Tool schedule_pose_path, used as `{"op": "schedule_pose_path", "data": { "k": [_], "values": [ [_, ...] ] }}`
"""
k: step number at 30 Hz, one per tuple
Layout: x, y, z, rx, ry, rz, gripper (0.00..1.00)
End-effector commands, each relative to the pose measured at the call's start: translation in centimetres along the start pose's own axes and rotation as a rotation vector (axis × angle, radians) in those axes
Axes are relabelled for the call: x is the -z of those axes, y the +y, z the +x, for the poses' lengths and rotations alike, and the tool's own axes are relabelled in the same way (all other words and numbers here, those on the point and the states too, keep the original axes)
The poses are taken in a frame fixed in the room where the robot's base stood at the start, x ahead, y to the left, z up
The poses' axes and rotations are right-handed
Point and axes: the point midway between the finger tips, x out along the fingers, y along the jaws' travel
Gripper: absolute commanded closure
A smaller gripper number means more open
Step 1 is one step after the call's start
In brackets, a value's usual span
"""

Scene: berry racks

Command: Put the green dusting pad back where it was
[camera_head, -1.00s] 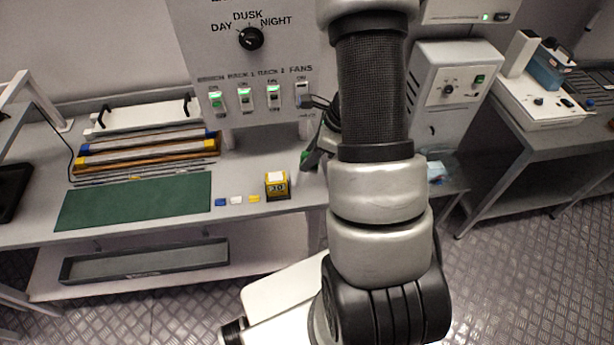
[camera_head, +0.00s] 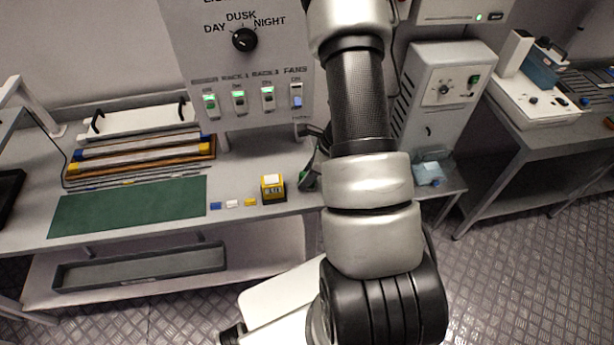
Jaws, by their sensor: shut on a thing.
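My gripper (camera_head: 309,180) shows only in part, as a dark shape at the left edge of my arm, low over the right end of the bench. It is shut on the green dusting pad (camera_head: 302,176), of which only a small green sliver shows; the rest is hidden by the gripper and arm. I cannot tell whether the pad touches the bench top.
A switch panel (camera_head: 240,75) stands behind. A grey cabinet (camera_head: 440,100) stands right of my arm.

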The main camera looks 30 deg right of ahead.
Motion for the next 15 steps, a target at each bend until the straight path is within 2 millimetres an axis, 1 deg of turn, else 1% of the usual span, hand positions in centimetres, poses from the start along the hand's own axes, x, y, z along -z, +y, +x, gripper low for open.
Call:
{"op": "schedule_pose_path", "data": {
  "k": [1,3,4,12,15],
  "values": [
    [0.11,0.08,0.16,-0.002,0.002,0.001,0.69],
    [0.11,0.10,0.16,-0.002,0.002,0.001,0.57],
    [0.10,0.10,0.16,-0.002,0.002,0.001,0.54],
    [0.07,0.08,0.06,-0.002,0.002,0.000,0.54],
    [0.05,0.02,-0.48,0.000,0.002,-0.001,0.54]
  ]
}}
